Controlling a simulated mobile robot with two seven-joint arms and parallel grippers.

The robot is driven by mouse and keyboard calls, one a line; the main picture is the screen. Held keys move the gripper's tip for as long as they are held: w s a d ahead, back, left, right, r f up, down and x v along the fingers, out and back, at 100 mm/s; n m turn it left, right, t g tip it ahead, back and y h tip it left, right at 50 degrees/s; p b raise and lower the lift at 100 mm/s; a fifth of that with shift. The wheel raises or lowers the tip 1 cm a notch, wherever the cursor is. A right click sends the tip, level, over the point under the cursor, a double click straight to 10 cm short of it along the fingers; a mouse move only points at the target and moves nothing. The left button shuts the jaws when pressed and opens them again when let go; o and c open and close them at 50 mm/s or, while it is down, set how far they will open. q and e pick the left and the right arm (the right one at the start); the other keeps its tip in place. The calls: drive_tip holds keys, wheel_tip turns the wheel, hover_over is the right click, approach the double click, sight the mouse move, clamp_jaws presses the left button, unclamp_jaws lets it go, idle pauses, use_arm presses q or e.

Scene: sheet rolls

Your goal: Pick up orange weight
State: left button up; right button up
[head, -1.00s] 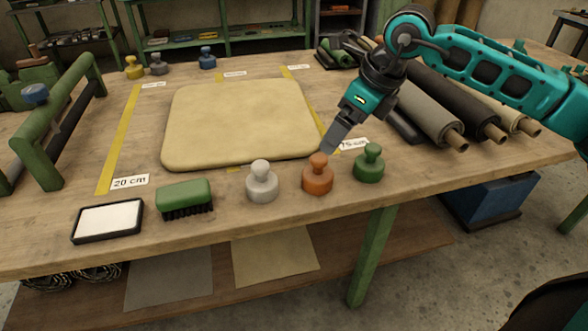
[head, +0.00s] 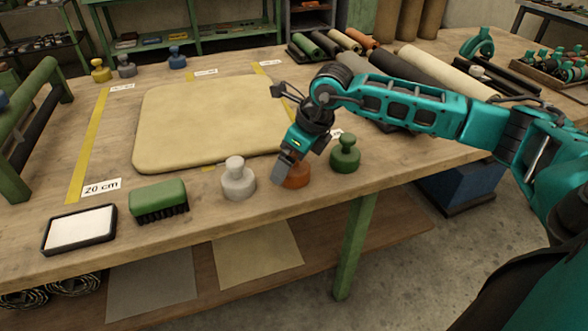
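The orange weight (head: 300,181) stands on the wooden table (head: 330,190) near its front edge, between the grey weight (head: 238,183) and the green weight (head: 345,156). My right gripper (head: 284,172) points down at the orange weight and covers its knob and left part. Its fingers are seen from the side, so I cannot tell whether they are open or shut, or touching the knob. My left gripper is out of view.
A beige sheet (head: 200,125) lies flat behind the weights. A green brush (head: 158,199) and a white pad (head: 80,229) lie at the front left. Several dark and pale rolls (head: 420,75) lie at the back right.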

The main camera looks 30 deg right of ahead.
drive_tip(key=shift+w+f, duration=0.1)
drive_tip(key=shift+f, duration=0.1)
drive_tip(key=shift+c, duration=0.2)
clamp_jaws()
drive_tip(key=shift+w+r, duration=0.1)
drive_tip(key=shift+r, duration=0.1)
idle(0.6)
